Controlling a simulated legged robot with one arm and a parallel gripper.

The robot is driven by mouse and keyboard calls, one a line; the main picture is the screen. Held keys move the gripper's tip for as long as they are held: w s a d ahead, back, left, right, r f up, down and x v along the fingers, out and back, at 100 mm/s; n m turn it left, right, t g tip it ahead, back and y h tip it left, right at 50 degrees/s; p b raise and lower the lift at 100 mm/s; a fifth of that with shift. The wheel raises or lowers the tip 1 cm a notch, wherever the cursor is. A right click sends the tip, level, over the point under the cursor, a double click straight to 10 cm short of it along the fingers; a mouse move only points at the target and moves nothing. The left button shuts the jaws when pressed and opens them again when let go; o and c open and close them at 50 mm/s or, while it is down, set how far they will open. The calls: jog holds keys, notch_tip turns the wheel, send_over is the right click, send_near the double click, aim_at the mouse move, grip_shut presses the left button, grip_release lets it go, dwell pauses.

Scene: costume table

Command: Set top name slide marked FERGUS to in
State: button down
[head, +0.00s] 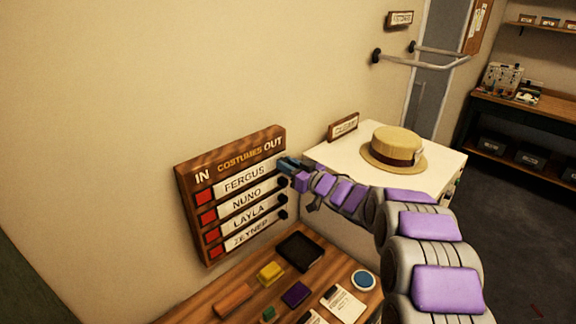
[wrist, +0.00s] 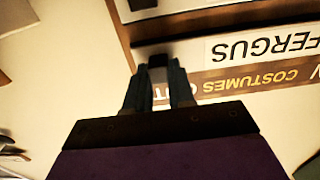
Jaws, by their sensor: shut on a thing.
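The wooden in/out board (head: 228,150) hangs on the wall, with IN at its left and OUT at its right. Its top name slide, FERGUS (head: 245,179), sits toward the OUT side, with a red patch (head: 203,197) bare at the row's left end. In the wrist view the FERGUS slide (wrist: 262,47) appears upside down. My gripper (head: 288,164) is at the right end of this row. In the wrist view my gripper (wrist: 158,85) is shut on the slide's dark knob (wrist: 158,61), which is mostly hidden in the head view.
Below FERGUS, the slides NUNO (head: 246,199), LAYLA and ZEYNEP also show red at their left ends. Dark knobs (head: 282,184) stick out close beneath my gripper. A wooden table (head: 205,308) with small items is below; a straw hat (head: 394,148) rests on a white top at right.

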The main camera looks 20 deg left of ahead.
aim_at(265, 167)
jog(key=s+a, duration=0.1)
jog(key=s, duration=0.1)
jog(key=s+a, duration=0.1)
jog(key=s, duration=0.1)
jog(key=shift+a+r, duration=0.1)
jog(key=shift+a, duration=0.1)
jog(key=shift+s+a, duration=0.25)
jog(key=shift+s, duration=0.15)
jog(key=c, duration=1)
grip_release()
jog(key=shift+s+a, duration=0.1)
jog(key=shift+s, duration=0.1)
jog(key=shift+o, duration=0.2)
jog(key=shift+w, duration=0.1)
jog(key=shift+d, duration=0.4)
jog(key=p+v, duration=0.1)
jog(key=v, duration=1.5)
jog(key=shift+s+d, duration=0.15)
jog(key=shift+s, duration=0.2)
